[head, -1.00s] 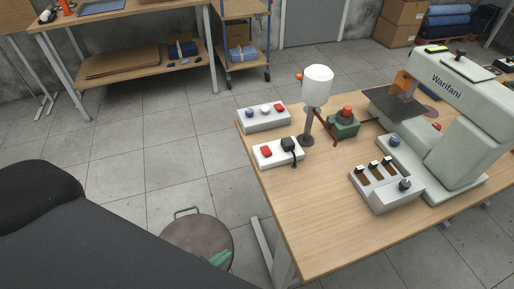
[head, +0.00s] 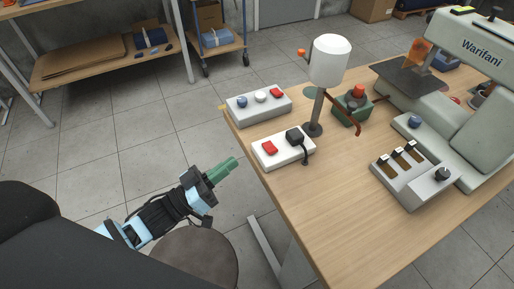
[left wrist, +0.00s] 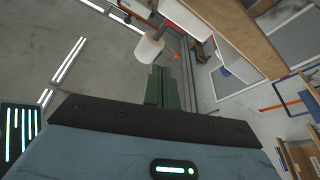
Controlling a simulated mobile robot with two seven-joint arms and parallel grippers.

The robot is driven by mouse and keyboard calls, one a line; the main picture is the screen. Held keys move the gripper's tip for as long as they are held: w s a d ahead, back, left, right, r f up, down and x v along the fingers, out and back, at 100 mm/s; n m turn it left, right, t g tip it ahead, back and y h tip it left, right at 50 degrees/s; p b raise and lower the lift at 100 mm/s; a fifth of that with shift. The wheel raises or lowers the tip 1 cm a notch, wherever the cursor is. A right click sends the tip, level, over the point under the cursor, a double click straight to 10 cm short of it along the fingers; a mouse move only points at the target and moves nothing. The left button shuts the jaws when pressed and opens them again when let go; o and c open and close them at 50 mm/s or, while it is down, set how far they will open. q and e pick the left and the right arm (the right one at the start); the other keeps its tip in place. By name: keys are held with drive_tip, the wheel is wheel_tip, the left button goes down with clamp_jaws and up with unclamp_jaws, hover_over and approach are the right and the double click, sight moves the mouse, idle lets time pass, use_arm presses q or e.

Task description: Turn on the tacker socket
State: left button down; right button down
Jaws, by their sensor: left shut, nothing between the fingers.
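A white socket box (head: 284,148) lies near the left edge of the wooden table in the head view. It has a red switch (head: 269,147) on its left part and a black plug (head: 294,136) with a cable on its right part. My left gripper (head: 234,161) has green fingers, shut and empty. It is to the left of the table edge, pointing towards the socket box and apart from it. The left wrist view shows the green fingers (left wrist: 163,88) together. I cannot make out the socket's switch in the left wrist view. My right gripper is not in view.
A grey box (head: 258,106) with blue, white and red buttons sits behind the socket box. A white cylinder (head: 330,61) on a post stands to its right. A Warifani machine (head: 455,75) and a switch panel (head: 411,178) are further right. A round stool (head: 200,258) is below my left arm.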

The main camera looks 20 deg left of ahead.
use_arm(q)
drive_tip(key=shift+w+a+r, duration=0.1)
drive_tip(key=shift+w+r, duration=0.1)
drive_tip(key=shift+r, duration=0.1)
wheel_tip(320, 180, up, 3)
drive_tip(key=p, duration=0.1)
hover_over(263, 158)
drive_tip(key=shift+w+a+r, duration=0.2)
drive_tip(key=shift+w+a, duration=0.25)
drive_tip(key=f, duration=0.2)
drive_tip(key=shift+s+d+f, duration=0.25)
drive_tip(key=shift+d+f, duration=0.05)
drive_tip(key=shift+f, duration=0.05)
drive_tip(key=shift+s+d+f, duration=0.15)
drive_tip(key=shift+s+f, duration=0.05)
drive_tip(key=shift+f, duration=0.5)
